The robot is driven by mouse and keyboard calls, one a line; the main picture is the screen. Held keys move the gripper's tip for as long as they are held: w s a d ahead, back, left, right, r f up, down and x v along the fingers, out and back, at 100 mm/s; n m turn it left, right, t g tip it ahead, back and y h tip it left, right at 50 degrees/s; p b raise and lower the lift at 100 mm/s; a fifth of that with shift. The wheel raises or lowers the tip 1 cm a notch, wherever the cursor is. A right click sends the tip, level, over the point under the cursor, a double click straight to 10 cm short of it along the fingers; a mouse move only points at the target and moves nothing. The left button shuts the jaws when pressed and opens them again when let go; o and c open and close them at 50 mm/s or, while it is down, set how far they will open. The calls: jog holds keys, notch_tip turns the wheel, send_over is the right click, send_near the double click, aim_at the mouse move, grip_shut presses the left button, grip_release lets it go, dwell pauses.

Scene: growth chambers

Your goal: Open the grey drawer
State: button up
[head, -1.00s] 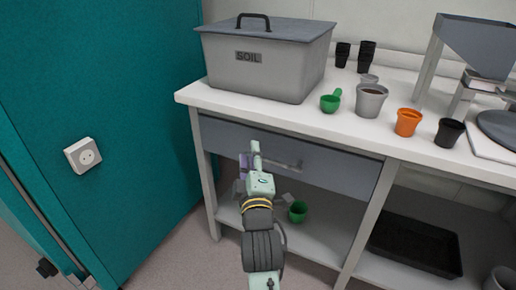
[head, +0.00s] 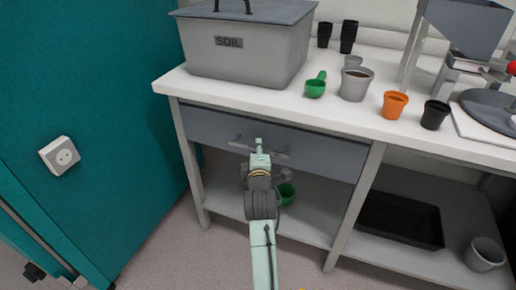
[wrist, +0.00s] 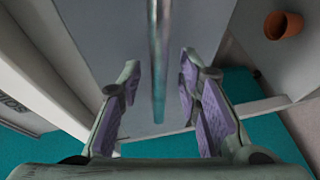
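The grey drawer (head: 325,157) sits under the white worktop, and its front looks flush with the bench frame. Its bar handle (head: 278,154) runs across the front. My gripper (head: 258,149) is at the handle in the head view, where my arm hides the handle's middle and the fingers are hard to make out. In the wrist view, my gripper (wrist: 160,75) is open, with one purple-padded finger on each side of the handle bar (wrist: 158,45). Gaps show between the bar and both fingers. The drawer front (wrist: 105,40) lies behind the bar.
A grey soil bin (head: 245,55), a green scoop (head: 315,86) and several pots stand on the worktop (head: 225,95). Below are a green pot (head: 286,194) and a black tray (head: 400,220). A teal wall with a socket (head: 60,155) stands left. Floor shows in front.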

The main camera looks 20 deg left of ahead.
jog(key=shift+w+a, duration=0.15)
jog(key=shift+w, duration=0.25)
jog(key=shift+c, duration=0.2)
grip_shut()
dwell(0.5)
